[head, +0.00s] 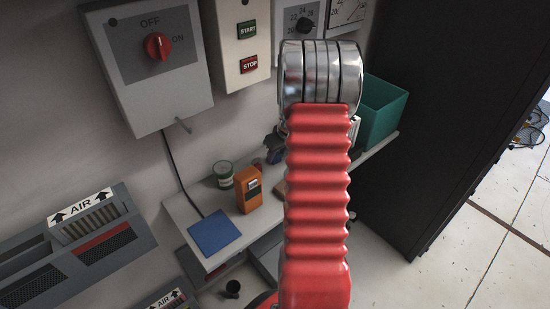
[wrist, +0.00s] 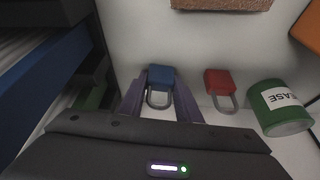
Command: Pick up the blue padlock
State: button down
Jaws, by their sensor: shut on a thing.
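The blue padlock (wrist: 160,74) shows in the wrist view, its grey shackle towards me. My gripper (wrist: 161,80) has its two purple-grey fingers on either side of the padlock's body, shut on it. I cannot tell whether the padlock still touches the surface below. In the head view my red-sleeved arm covers most of the gripper, and the padlock cannot be made out with certainty.
A red padlock (wrist: 219,83) lies just right of the blue one, beside a green grease can (wrist: 277,103). The shelf (head: 186,208) also bears an orange device (head: 248,190), a blue mat (head: 214,232) and a teal bin (head: 381,111). A black cabinet (head: 440,110) stands right.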

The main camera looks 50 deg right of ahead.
notch_tip(320, 180, up, 10)
jog(key=shift+f, duration=0.1)
dwell(0.4)
jog(key=shift+a, duration=0.1)
dwell(1.2)
